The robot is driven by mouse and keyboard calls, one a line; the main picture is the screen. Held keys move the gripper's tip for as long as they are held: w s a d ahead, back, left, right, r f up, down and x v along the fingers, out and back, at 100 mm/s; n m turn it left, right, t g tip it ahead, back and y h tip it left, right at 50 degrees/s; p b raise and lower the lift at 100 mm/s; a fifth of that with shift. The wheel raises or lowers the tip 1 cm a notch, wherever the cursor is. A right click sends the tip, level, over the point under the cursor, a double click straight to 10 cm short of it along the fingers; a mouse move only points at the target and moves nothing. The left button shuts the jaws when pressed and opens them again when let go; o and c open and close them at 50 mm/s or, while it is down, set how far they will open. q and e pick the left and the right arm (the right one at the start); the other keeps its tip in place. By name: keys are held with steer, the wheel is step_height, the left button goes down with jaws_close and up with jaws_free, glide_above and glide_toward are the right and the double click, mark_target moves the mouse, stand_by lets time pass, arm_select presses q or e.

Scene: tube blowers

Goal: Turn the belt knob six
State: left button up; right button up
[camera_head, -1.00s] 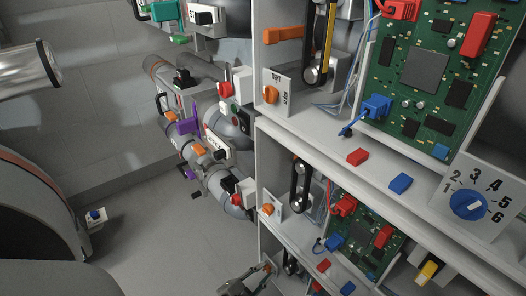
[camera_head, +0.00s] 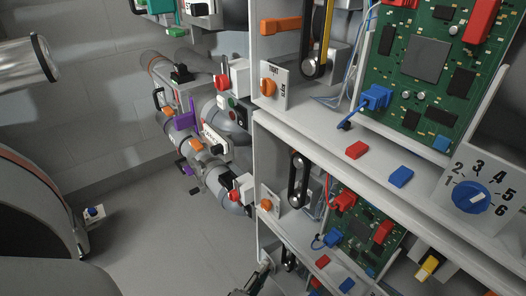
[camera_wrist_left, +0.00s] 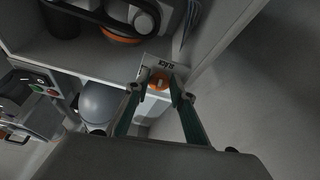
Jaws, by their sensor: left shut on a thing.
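An orange knob (camera_wrist_left: 158,82) on a small white lettered plate (camera_wrist_left: 150,66) shows in the left wrist view, at the front edge of a shelf. My left gripper (camera_wrist_left: 158,88) is shut on this knob, with one green-sided finger on each side of it. The fingers hide parts of the knob. In the head view my left gripper (camera_head: 258,275) is at the bottom edge, by the lowest shelf seen, and mostly cut off. I cannot read a six on the plate. My right gripper is not in view.
Similar orange knobs sit on higher shelves, one at the top (camera_head: 267,87) and one below (camera_head: 266,204). Green circuit boards (camera_head: 425,65), a blue dial (camera_head: 470,198) and red and blue blocks fill the rack. Grey pipes (camera_head: 215,170) stand left. Open floor (camera_head: 160,240) lies lower left.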

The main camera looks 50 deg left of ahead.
arm_select(q)
steer(key=shift+f+m, duration=0.1)
steer(key=shift+m, duration=0.2)
steer(key=o, duration=0.8)
step_height(320, 180, up, 10)
stand_by(0.8)
